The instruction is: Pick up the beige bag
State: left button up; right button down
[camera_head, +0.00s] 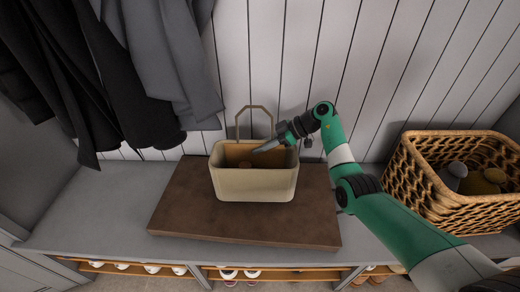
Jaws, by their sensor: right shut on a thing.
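The beige bag (254,185) stands upright and open-topped on a brown board on the bench, its thin handle loop standing up at the back. My right gripper (262,149) comes in from the right at the bag's top, with its fingertips over the opening. It is shut on the bag; exactly which part lies between the fingers is hard to make out, near the handle and rim. The bag appears to rest on the board. A small brown round thing (244,166) shows inside the bag. My left gripper is not in view.
The brown board (190,207) lies on the grey bench (100,215). A wicker basket (425,200) with rounded items stands at the right. Dark and grey coats (165,60) hang at the upper left. Shoes sit on shelves below. The bench left of the board is clear.

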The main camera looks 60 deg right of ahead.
jog(key=s+a+r+p, duration=0.4)
jog(key=a+r+p, duration=0.6)
jog(key=a, duration=0.3)
jog(key=shift+a+r+p, duration=0.2)
jog(key=shift+r+p, duration=0.1)
jog(key=shift+r, duration=0.3)
jog(key=shift+w+d+r, duration=0.1)
